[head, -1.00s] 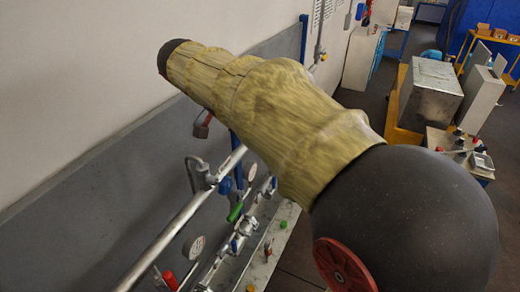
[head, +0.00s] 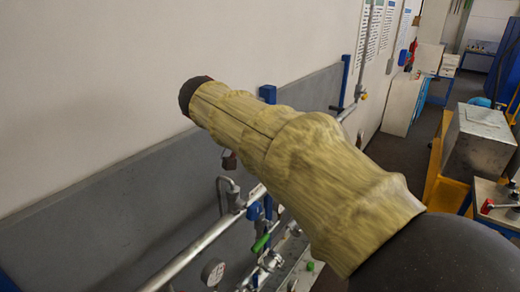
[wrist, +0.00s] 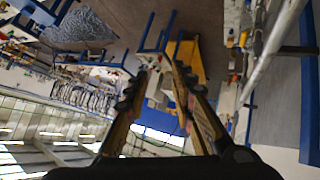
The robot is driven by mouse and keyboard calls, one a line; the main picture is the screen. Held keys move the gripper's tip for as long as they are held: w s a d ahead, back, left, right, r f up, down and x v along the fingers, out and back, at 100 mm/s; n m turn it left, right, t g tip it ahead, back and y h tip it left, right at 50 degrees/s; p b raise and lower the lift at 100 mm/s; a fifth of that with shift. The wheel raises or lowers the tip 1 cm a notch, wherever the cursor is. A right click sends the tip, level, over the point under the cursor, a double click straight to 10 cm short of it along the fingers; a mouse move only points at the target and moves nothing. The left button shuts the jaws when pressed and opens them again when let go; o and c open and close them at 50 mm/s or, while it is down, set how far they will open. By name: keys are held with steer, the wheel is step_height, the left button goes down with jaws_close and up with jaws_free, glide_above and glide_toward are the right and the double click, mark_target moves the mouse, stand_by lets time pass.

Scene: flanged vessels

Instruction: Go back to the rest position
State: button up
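My arm, in a yellowish fabric sleeve, stretches up and left across the head view, with a dark end. My gripper is hidden in the head view. In the wrist view my gripper (wrist: 160,72) has its two fingers apart with nothing between them, so it is open and empty. The wrist view looks out over the hall, tilted, with the fingers well clear of any surface.
Pipework (head: 200,245) with a pressure gauge (head: 213,270) and a green-handled valve (head: 261,243) runs along the wall below my arm. A metal box (head: 478,142) on a yellow stand is at the right. Open floor (head: 405,155) lies between wall and stand.

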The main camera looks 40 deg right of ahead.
steer(key=s+a+f+n+t+y+b, duration=0.1)
steer(key=a+f+n+t+y+b, duration=0.2)
steer(key=f, duration=1)
steer(key=s+a+f+n+t+y+b, duration=0.2)
steer(key=a+f+n+t+y+b, duration=0.1)
steer(key=a+f+n+b, duration=0.6)
steer(key=s+a+f+n+t+y+b, duration=0.1)
steer(key=a+f+n+b, duration=0.5)
steer(key=f, duration=1.1)
steer(key=a+t+y+b, duration=0.1)
steer(key=a+t+b, duration=0.1)
steer(key=a+b, duration=0.2)
steer(key=shift+s+a+f+t+y, duration=0.25)
steer(key=shift+a+t+y, duration=0.15)
steer(key=shift+a, duration=1.45)
